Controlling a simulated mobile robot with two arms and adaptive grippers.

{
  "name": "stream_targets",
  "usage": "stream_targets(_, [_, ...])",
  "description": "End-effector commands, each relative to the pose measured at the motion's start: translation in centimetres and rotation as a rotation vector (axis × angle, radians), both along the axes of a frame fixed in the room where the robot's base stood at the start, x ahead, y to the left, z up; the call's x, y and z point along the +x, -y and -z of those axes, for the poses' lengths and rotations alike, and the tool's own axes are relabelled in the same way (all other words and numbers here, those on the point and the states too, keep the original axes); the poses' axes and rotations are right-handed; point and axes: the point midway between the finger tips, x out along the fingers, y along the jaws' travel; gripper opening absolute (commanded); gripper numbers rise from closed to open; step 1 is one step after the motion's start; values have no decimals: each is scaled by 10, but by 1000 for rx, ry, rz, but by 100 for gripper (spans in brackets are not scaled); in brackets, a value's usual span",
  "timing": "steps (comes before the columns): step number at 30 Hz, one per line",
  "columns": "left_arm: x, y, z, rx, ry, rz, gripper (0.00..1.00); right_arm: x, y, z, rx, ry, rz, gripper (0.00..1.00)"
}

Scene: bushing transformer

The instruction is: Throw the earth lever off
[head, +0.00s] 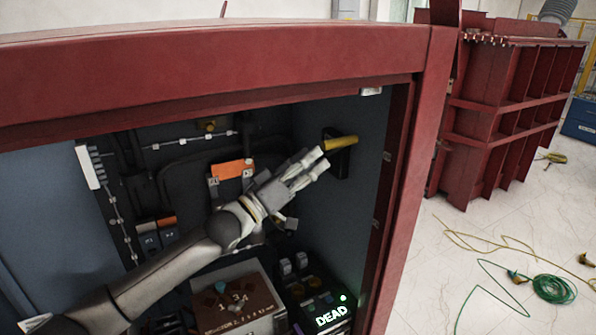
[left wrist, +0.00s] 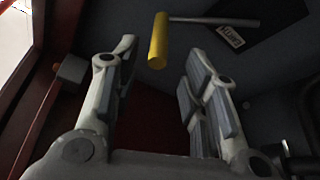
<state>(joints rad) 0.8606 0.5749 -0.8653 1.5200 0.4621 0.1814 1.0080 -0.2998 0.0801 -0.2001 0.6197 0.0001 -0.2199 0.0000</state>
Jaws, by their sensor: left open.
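The earth lever (head: 341,142) has a yellow handle and sits on a dark plate on the right inner wall of the red cabinet. In the left wrist view the yellow grip (left wrist: 158,40) stands at the end of a grey rod (left wrist: 212,20), which runs right to the dark plate with a small label. My left gripper (head: 318,160) reaches into the cabinet, with its fingertips close to the handle. In the left wrist view my left gripper (left wrist: 161,60) is open, and the grip shows between and beyond its fingertips. I cannot tell whether they touch.
The cabinet's red frame (head: 400,180) edges the opening on the right and top. Below the arm are a brown numbered dial panel (head: 235,300) and a box with a lit "DEAD" display (head: 331,316). An orange block (head: 232,169) is on the back panel.

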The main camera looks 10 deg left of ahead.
Motion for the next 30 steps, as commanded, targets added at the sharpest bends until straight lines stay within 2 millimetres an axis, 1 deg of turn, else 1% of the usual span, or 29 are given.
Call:
stream_targets(1, [-7,-6,4,1,-1,1,41,0,0,0,0,0,0,49])
stream_targets(6, [-20,-19,10,1,1,0,41,0,0,0,0,0,0,49])
stream_targets(12, [-24,-22,11,0,2,1,41,0,0,0,0,0,0,49])
stream_targets(18, [-24,-22,12,1,1,0,41,0,0,0,0,0,0,49])
stream_targets(20, [-25,-20,15,4,-5,-2,41,0,0,0,0,0,0,49])
stream_targets(23, [-31,-11,35,33,-38,-18,41,0,0,0,0,0,0,49])
stream_targets(26, [-44,3,73,97,-102,-56,41,0,0,0,0,0,0,49])
stream_targets(27, [-52,9,91,134,-134,-76,41,0,0,0,0,0,0,49])
stream_targets(29, [-66,14,119,194,-185,-108,41,0,-1,0,0,0,0,49])
stream_targets(30, [-76,17,137,236,-221,-130,41,0,-1,0,1,0,0,49])
